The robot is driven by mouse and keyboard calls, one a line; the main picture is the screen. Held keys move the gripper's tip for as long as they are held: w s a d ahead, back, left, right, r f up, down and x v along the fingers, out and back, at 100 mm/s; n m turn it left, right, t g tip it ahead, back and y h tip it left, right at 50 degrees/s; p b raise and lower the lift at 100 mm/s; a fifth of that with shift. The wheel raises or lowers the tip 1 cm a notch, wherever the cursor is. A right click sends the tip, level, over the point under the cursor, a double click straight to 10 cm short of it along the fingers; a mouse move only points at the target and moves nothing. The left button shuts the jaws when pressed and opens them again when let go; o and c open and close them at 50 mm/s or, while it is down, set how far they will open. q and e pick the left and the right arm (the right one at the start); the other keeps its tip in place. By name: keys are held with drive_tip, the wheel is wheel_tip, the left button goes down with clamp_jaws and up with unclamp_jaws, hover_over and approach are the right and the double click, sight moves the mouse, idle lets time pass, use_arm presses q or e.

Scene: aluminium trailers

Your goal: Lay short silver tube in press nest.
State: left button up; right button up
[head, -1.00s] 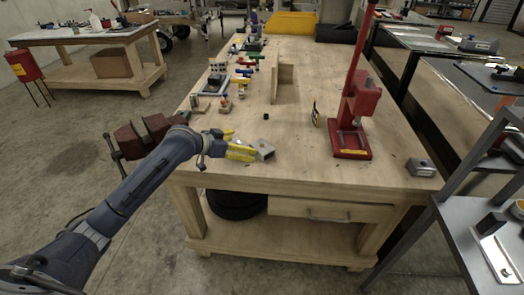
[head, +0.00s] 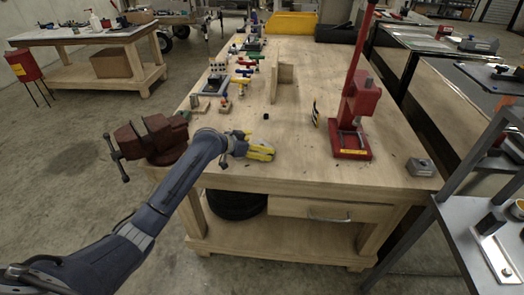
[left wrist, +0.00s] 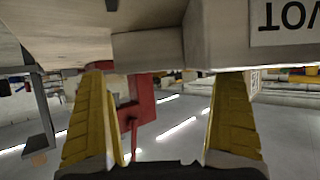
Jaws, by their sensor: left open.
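My left gripper (head: 268,151), with yellow fingers, is over the near part of the wooden bench, left of the press. It is open. In the left wrist view its two fingers (left wrist: 158,112) stand wide apart, and a pale grey block-like piece (left wrist: 148,48) shows beyond the gap between their tips. I cannot tell whether this is the short silver tube. In the head view the gripper hides the spot where a silver piece lay earlier. The red press (head: 352,125) stands on the bench to the right; its nest is too small to make out. My right gripper is not in view.
A dark red vise (head: 150,138) sits at the bench's left edge. A grey metal block (head: 420,166) lies at the near right corner. An upright wooden board (head: 283,82) and several small coloured tools stand farther back. The bench top between gripper and press is clear.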

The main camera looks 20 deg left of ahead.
use_arm(q)
drive_tip(key=shift+x, duration=0.8)
drive_tip(key=shift+c, duration=0.2)
drive_tip(key=c, duration=1.3)
drive_tip(key=shift+c, duration=0.7)
drive_tip(key=shift+r, duration=0.15)
